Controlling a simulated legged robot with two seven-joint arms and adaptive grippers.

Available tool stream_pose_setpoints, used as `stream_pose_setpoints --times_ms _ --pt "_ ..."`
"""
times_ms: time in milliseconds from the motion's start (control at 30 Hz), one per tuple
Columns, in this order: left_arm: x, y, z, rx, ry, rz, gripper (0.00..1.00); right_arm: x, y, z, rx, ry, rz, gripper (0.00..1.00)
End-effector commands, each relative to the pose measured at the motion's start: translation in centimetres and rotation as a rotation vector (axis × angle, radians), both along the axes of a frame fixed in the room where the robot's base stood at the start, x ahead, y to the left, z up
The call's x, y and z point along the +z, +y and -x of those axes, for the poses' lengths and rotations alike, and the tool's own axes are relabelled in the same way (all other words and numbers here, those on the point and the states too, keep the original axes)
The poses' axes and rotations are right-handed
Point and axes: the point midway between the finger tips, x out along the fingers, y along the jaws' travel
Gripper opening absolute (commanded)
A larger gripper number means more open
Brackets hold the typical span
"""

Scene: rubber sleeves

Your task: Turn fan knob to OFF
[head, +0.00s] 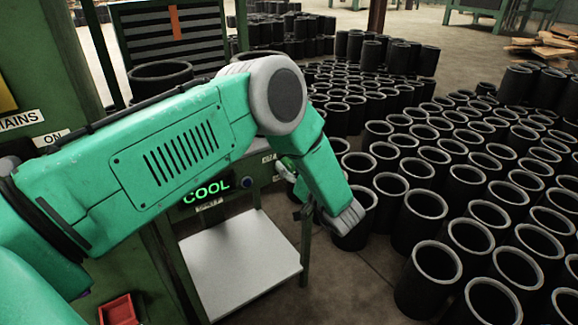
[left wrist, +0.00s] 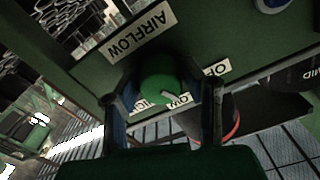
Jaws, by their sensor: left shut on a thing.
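A green fan knob (left wrist: 163,78) with a white pointer mark sits on the green panel under an "AIRFLOW" label (left wrist: 140,32) in the left wrist view. My left gripper (left wrist: 165,92) has one finger on each side of the knob and is shut on it. The pointer is at the knob's lower side in that view. Small white labels around the knob are partly hidden; one (left wrist: 217,69) appears to begin "OF" and another (left wrist: 181,101) shows "OW". My right gripper is not in view.
A lit "COOL" display (head: 206,190) is on the machine. A white shelf (head: 240,255) stands below it. Many black rubber sleeves (head: 425,205) crowd the floor on the right. A red bin (head: 118,310) is at the bottom left.

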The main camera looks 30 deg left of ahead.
Motion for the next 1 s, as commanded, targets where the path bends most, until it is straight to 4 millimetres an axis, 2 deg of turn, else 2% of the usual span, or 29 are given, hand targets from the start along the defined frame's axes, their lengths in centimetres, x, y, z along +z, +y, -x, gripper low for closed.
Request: stream_pose_setpoints --times_ms 500,1000 --pt "-0.28 -0.2 -0.05 -0.004 -0.284 0.126 0.07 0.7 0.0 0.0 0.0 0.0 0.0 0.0" --pt "-0.33 -0.24 -0.06 -0.005 -0.329 0.146 0.07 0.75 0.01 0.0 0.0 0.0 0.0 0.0"
